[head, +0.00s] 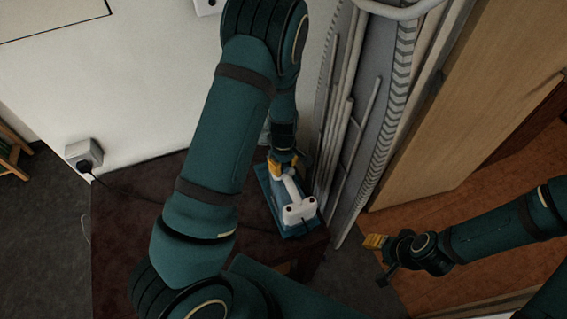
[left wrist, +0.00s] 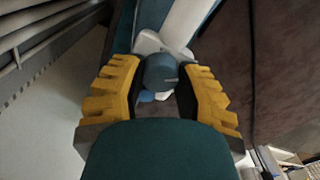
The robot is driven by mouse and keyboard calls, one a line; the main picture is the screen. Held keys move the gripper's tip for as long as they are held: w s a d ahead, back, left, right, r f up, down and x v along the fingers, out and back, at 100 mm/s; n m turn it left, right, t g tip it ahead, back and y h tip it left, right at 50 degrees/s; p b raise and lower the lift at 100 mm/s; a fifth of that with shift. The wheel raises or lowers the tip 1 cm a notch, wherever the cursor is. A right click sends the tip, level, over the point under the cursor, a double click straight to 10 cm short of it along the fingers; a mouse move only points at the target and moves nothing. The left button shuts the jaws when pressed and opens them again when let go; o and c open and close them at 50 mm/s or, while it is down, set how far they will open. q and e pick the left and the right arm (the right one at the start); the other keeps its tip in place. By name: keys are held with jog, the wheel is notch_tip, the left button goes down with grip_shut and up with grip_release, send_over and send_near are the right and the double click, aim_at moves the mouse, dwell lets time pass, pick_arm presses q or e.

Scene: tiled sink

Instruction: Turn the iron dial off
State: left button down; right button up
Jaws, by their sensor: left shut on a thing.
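The iron (head: 298,212) is white and blue and sits near the right edge of a dark table. In the left wrist view its white body (left wrist: 183,22) is above the jaws. A rounded blue dial (left wrist: 160,72) lies between the yellow fingers there. My left gripper (head: 284,158) reaches down to the iron's far end. It is shut on the dial, with a finger on each side; the left wrist view also shows it (left wrist: 160,90). The dial's marking is too small to read. My right gripper (head: 376,242) is away from the iron, over the floor.
The dark table (head: 125,225) has bare room on its left. A grey rack (head: 350,120) stands close to the iron's right, against the wall. A socket with a plug (head: 84,153) is on the left wall, with a dark cord. A wooden door (head: 480,80) is at right.

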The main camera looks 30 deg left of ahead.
aim_at(283, 165)
pick_arm(q)
jog(key=shift+n, duration=0.7)
jog(key=c, duration=0.6)
grip_release()
jog(key=shift+a, duration=0.1)
notch_tip(283, 165, up, 12)
